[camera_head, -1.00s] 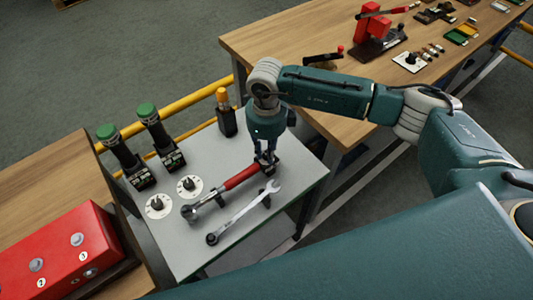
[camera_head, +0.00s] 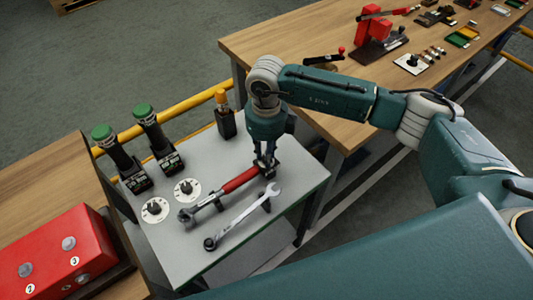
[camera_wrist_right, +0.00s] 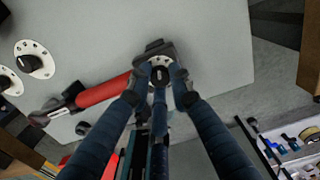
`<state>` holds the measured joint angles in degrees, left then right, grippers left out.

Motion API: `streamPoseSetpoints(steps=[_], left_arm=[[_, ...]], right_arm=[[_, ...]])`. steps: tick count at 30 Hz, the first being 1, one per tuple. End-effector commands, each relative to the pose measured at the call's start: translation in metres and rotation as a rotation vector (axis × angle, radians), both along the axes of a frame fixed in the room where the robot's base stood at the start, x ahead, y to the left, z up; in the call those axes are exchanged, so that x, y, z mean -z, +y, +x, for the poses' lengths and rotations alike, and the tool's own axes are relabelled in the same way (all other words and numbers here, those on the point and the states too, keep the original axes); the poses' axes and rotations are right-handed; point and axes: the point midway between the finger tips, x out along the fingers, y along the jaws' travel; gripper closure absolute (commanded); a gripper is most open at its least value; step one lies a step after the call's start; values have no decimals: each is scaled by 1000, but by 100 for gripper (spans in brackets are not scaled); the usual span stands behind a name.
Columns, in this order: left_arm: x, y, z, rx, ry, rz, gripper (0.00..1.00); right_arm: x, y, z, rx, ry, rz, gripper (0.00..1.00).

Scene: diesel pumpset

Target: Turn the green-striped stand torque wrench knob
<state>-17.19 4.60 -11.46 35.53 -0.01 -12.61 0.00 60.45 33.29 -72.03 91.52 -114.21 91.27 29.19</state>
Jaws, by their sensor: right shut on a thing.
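The torque wrench (camera_head: 240,180) with a red handle lies across the grey stand top. Its head points to the lower left and its handle end is under my right gripper (camera_head: 265,162). In the right wrist view, the knob (camera_wrist_right: 159,75), dark with a pale ring, sits at the handle's end. The fingers partly hide the knob. No green stripe on the stand can be made out. My left gripper is not in view.
A silver wrench (camera_head: 240,215) lies close beside the torque wrench. Two white dials (camera_head: 187,189) and two green-capped tools (camera_head: 150,135) stand left on the grey top (camera_head: 215,155). An orange-capped tool (camera_head: 225,115) stands behind. A wooden bench (camera_head: 290,45) and red box (camera_head: 55,255) flank it.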

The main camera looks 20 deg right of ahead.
Motion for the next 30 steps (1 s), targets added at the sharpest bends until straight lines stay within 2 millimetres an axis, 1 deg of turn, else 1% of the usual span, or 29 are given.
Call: streamPoseSetpoints(steps=[3, 4, 6, 14, 17, 20, 22, 30], left_arm=[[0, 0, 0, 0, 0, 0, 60], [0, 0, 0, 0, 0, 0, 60], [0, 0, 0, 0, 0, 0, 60], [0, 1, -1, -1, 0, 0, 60], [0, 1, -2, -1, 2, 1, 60], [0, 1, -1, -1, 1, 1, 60], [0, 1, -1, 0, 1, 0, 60], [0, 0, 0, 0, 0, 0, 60]], right_arm=[[-1, 1, 0, -2, -1, 3, 100], [-1, 1, 0, -2, -1, 3, 74], [-1, 1, 0, -2, -1, 2, 61], [0, 0, 0, -2, 0, 1, 61], [-4, 0, 1, -2, -2, 1, 61], [-16, 0, 2, -2, -4, 0, 61], [-28, 0, 1, -3, -5, 2, 61], [-86, 0, 2, -2, -5, 1, 61]])
